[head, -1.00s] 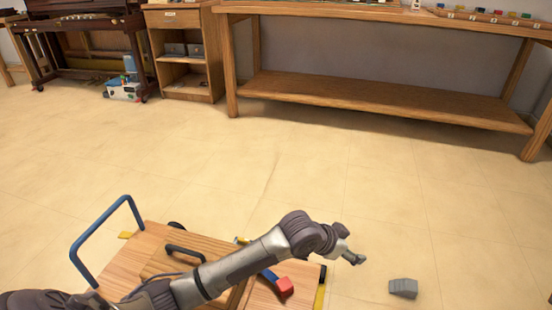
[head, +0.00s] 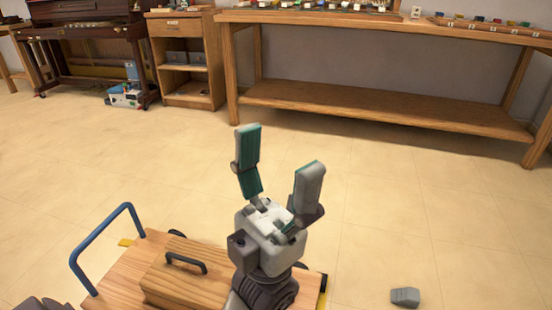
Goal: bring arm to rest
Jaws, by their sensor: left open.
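My left gripper (head: 278,170) is in the lower middle of the head view. Its two teal-lined fingers point up and away from me and stand wide apart, with nothing between them. It is raised in front of the wooden cart and hides part of that cart. My right gripper is not in view. An upright piano (head: 85,62) of dark wood stands at the far left, well away from my left gripper.
The wooden cart (head: 130,262) with a blue handle (head: 110,225) carries a wooden box (head: 185,285). A grey block (head: 405,297) lies on the floor at the lower right. A long workbench (head: 380,18) with small items stands at the back. The floor between is clear.

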